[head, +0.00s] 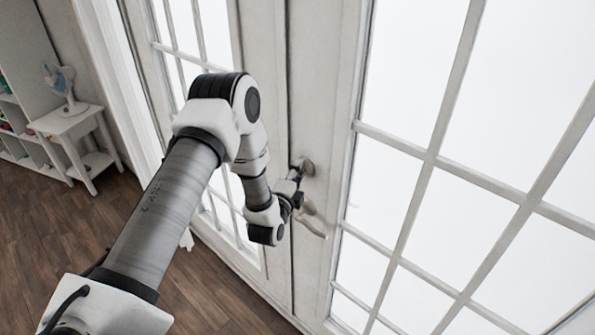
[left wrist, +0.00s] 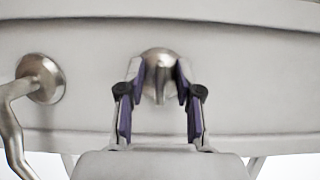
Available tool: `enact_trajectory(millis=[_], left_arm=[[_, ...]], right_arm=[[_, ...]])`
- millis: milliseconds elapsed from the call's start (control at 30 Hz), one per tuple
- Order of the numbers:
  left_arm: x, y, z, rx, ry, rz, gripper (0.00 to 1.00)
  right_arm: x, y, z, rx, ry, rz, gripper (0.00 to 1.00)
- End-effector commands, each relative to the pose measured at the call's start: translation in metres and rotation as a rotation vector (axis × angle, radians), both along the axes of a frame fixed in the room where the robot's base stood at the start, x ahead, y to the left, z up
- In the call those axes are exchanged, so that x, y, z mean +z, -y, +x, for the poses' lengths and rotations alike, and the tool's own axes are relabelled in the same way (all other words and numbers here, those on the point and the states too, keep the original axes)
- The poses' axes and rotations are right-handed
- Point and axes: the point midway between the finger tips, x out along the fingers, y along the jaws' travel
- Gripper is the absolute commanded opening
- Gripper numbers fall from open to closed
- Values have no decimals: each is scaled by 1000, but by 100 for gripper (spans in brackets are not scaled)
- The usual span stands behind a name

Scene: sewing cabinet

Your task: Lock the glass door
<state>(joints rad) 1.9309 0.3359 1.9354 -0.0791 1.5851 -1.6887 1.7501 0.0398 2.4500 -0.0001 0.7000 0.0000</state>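The glass door (head: 325,120) is a white double door with paned windows, and it looks closed. A round metal lock with a thumb-turn (left wrist: 160,76) sits on the door's frame; in the head view the lock (head: 307,166) is partly behind my gripper. My left gripper (head: 296,172) is at the lock. In the left wrist view its two purple-padded fingers (left wrist: 160,72) are apart, one on each side of the thumb-turn, with gaps visible. I cannot tell whether the fingertips touch the door. My right gripper is not in view.
A lever door handle (head: 313,223) sits just below the lock; it shows at the left in the left wrist view (left wrist: 38,80). A white side table (head: 70,125) with a fan (head: 62,85) stands at the left beside a shelf. The wooden floor (head: 40,230) is clear.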

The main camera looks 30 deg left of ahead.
Motion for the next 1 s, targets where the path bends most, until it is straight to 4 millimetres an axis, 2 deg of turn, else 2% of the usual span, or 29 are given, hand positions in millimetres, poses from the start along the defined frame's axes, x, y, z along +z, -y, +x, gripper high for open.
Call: enact_trajectory(millis=[33, 133, 667, 1000], left_arm=[[0, 0, 0, 0, 0, 0, 34], [0, 0, 0, 0, 0, 0, 0], [0, -1, 0, 3, -8, -55, 0], [2, -1, 0, 4, -40, -281, 0]], right_arm=[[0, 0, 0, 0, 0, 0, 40], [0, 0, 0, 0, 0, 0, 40], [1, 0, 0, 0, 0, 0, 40], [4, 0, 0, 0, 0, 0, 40]])
